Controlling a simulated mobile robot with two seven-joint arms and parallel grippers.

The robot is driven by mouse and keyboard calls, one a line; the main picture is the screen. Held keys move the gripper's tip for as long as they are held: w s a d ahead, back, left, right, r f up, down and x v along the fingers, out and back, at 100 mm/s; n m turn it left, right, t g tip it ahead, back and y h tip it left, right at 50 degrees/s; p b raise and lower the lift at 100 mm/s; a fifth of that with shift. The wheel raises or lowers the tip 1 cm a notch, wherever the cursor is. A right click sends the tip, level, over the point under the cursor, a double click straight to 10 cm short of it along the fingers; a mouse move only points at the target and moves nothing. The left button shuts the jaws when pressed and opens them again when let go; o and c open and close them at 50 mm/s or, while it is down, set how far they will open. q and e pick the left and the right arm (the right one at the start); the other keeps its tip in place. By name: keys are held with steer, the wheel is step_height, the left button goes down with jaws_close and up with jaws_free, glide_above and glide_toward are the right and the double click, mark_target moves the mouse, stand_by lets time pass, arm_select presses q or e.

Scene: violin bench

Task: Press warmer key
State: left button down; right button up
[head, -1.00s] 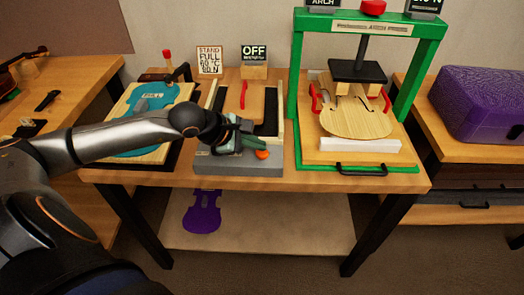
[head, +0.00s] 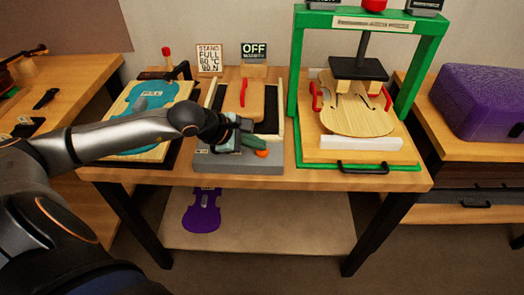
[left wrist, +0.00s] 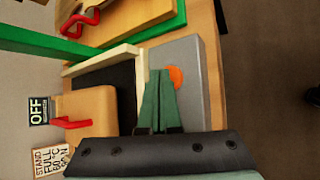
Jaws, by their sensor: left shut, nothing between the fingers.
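The warmer (head: 240,168) is a grey-fronted unit with a black bed on the middle bench. Its orange round key (head: 262,153) sits on the grey front ledge and also shows in the left wrist view (left wrist: 176,77). A sign behind the warmer reads OFF (head: 254,51). My left gripper (head: 246,142) is over the ledge, just left of the key. In the left wrist view its green fingers (left wrist: 163,75) are together and empty, with the tips beside the key. I cannot tell whether they touch it. My right gripper is not in view.
A wooden block with a red handle (head: 243,95) lies on the black bed. A green press (head: 296,70) holding a violin plate (head: 352,120) stands to the right. A teal template (head: 150,97) lies left, under my left arm.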

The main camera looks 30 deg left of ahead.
mark_target(257, 152)
arm_select(q)
steer(key=shift+f, duration=0.25)
steer(key=shift+r, duration=0.5)
steer(key=shift+r+p, duration=1.1)
steer(key=shift+r, duration=1.95)
